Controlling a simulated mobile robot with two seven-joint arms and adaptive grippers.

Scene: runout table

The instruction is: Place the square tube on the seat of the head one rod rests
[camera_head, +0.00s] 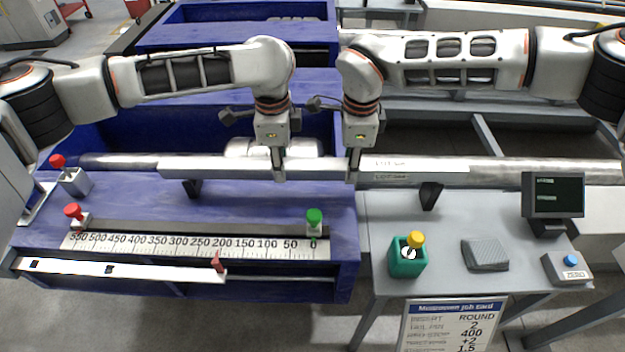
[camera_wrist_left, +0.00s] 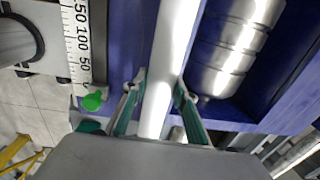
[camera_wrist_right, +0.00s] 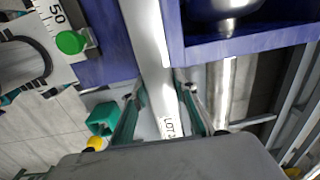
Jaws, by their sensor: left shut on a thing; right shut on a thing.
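The square tube (camera_head: 220,168) is a long pale bar lying left to right across the middle of the head view, with a paper label on its right part. My left gripper (camera_head: 279,172) is shut on the tube near its middle; the left wrist view shows the tube (camera_wrist_left: 172,50) between its fingers. My right gripper (camera_head: 353,172) is shut on it a little further right; the right wrist view shows the tube (camera_wrist_right: 150,50) with part of the label. A black rest (camera_head: 191,188) and another black rest (camera_head: 430,196) show below the tube; contact with them cannot be told.
A round metal bar (camera_head: 545,170) extends at the right behind the tube. The blue bench carries a scale (camera_head: 190,246) and red and green knobs. The grey table at right holds a teal box (camera_head: 407,262), a monitor (camera_head: 552,194), a grey block (camera_head: 485,255) and a button box (camera_head: 566,268).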

